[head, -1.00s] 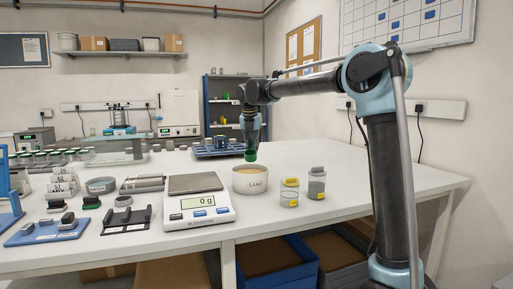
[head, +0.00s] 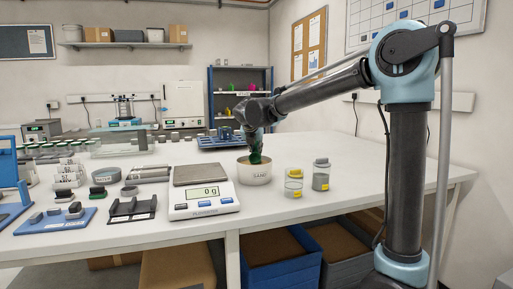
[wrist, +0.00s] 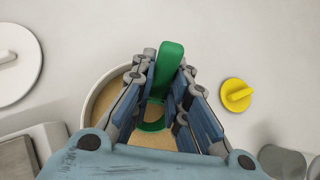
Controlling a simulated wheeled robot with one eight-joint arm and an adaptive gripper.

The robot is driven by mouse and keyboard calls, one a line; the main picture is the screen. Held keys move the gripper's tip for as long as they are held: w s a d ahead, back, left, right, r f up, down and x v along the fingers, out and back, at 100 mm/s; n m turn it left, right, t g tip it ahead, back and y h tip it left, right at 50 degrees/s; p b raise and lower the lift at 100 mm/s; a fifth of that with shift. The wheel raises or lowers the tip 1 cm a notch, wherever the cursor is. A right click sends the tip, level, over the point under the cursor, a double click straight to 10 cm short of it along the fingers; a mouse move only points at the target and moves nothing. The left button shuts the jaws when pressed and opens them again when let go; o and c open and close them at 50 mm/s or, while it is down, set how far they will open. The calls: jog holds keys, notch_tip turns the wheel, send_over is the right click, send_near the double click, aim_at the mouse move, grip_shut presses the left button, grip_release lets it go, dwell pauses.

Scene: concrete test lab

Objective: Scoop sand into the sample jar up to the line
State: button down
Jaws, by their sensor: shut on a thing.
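My gripper (head: 256,146) is shut on a green scoop (wrist: 168,68), pointing down over the white bowl labelled SAND (head: 255,176). In the head view the scoop's lower part is inside the bowl, behind its rim. In the wrist view the scoop's green ring-shaped end lies against the tan sand (wrist: 152,139); whether it holds sand I cannot tell. A clear jar (head: 293,184) with a yellow label stands right of the bowl, a little grey matter at its bottom. A second jar (head: 321,175) with a grey lid and grey contents stands beside it.
A scale (head: 204,201) reading 0 g stands left of the bowl. A blue tray (head: 222,141) is behind. The table's right side is clear.

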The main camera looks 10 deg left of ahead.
aim_at(255, 155)
jog(key=shift+s+f, duration=0.2)
jog(key=shift+f, duration=0.4)
jog(key=shift+s+f, duration=0.2)
jog(key=shift+f, duration=0.35)
jog(key=shift+s, duration=1.9)
jog(key=w+g, duration=0.1)
jog(key=g, duration=0.1)
jog(key=w+g, duration=0.1)
jog(key=g, duration=0.1)
jog(key=shift+w+f, duration=0.2)
jog(key=shift+w, duration=0.05)
jog(key=shift+w+r+g, duration=0.1)
jog(key=shift+r+g, duration=0.05)
jog(key=shift+g, duration=0.35)
jog(key=shift+w+r+g, duration=0.25)
jog(key=shift+r+g, duration=0.5)
jog(key=shift+r, duration=0.4)
jog(key=shift+w+r+g, duration=0.25)
jog(key=shift+r+g, duration=0.5)
jog(key=shift+r, duration=0.4)
